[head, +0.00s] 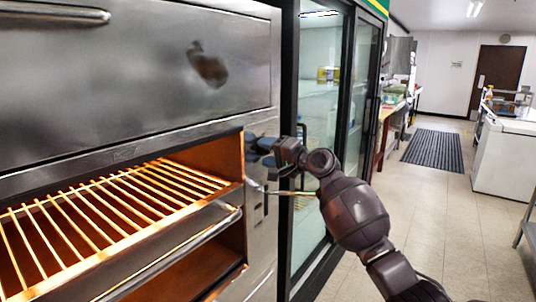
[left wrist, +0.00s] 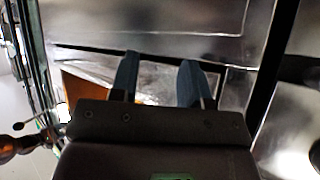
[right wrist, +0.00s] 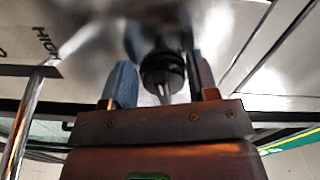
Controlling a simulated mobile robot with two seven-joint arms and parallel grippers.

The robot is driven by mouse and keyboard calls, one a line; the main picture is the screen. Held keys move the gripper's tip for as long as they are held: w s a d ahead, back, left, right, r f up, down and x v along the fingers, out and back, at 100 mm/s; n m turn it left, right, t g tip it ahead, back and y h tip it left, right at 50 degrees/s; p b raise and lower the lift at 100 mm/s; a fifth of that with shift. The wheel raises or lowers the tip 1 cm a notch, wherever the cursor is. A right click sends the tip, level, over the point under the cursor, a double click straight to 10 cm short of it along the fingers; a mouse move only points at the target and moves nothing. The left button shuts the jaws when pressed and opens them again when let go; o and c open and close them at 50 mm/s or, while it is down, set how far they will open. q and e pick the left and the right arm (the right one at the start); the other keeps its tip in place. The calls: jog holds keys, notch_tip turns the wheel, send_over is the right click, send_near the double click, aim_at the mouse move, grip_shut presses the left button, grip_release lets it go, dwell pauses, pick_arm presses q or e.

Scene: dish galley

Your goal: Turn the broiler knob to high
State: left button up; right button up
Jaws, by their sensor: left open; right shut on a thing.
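The broiler knob (right wrist: 163,70) is a dark round knob on the steel front, seen in the right wrist view. In the head view my right gripper (head: 262,152) is at the steel panel right of the glowing broiler (head: 243,150), and hides the knob. My left gripper (left wrist: 158,68) is open and empty, facing the steel front; it is outside the head view.
A glass-door fridge (head: 320,110) stands right of the broiler. The floor (head: 425,220) to the right is open.

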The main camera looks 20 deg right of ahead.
pick_arm(q)
jog(key=shift+s+f, duration=0.2)
jog(key=shift+s, duration=0.05)
jog(key=shift+s+a, duration=0.1)
pick_arm(e)
jog(key=o, duration=0.9)
pick_arm(q)
jog(key=shift+s+p, duration=0.2)
jog(key=shift+p, duration=0.15)
pick_arm(e)
jog(key=v, duration=1)
jog(key=shift+s+d, duration=0.25)
jog(key=shift+s, duration=0.05)
pick_arm(q)
jog(key=shift+w+r, duration=0.1)
